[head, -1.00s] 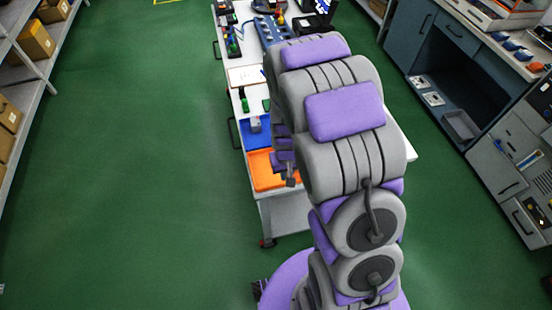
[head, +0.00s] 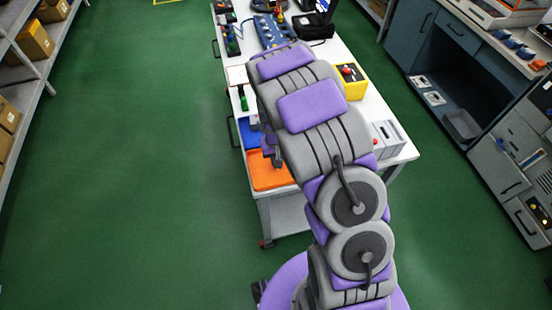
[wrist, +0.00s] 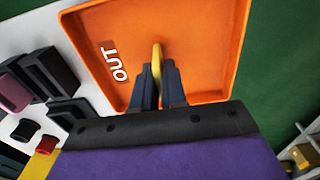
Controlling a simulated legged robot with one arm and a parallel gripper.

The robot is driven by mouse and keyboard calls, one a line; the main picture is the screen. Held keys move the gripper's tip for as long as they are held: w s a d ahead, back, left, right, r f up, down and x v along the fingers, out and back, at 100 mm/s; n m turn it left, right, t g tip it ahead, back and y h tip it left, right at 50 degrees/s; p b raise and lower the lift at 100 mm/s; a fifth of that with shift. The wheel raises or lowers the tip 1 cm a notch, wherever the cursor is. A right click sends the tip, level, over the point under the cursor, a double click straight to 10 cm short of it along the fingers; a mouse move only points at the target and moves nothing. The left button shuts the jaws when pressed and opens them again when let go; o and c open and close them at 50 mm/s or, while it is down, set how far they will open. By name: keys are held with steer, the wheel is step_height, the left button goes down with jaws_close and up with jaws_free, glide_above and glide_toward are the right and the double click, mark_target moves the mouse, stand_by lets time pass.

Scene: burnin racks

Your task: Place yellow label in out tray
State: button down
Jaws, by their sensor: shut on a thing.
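The orange out tray (wrist: 203,48) has a white "OUT" mark on its floor and fills the upper middle of the wrist view. It also shows at the near left corner of the white table in the head view (head: 268,172). My gripper (wrist: 158,82) is shut on the yellow label (wrist: 157,58), which I see edge-on as a thin yellow strip between the fingertips. The label and fingertips appear over the tray's floor; their height above it is hard to tell. In the head view my arm hides the label.
A blue tray (head: 250,133) sits behind the orange one. A yellow box (head: 351,82) with a red button and a grey box (head: 387,138) stand on the table's right side. Dark blocks (wrist: 50,75) lie left of the tray in the wrist view. Green floor is clear to the left.

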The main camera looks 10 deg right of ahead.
steer(key=shift+a, duration=0.15)
steer(key=c, duration=1.2)
jaws_free()
steer(key=s+r+p, duration=0.1)
steer(key=s+r, duration=0.2)
steer(key=r, duration=0.6)
steer(key=s+r+p, duration=0.1)
steer(key=s+r, duration=0.3)
steer(key=r, duration=0.6)
steer(key=s+r, duration=0.3)
steer(key=s, duration=0.6)
steer(key=s+r+g, duration=0.1)
steer(key=s+r, duration=0.2)
steer(key=s, duration=0.6)
steer(key=s+r+g, duration=0.1)
steer(key=s+r, duration=0.3)
steer(key=s, duration=0.5)
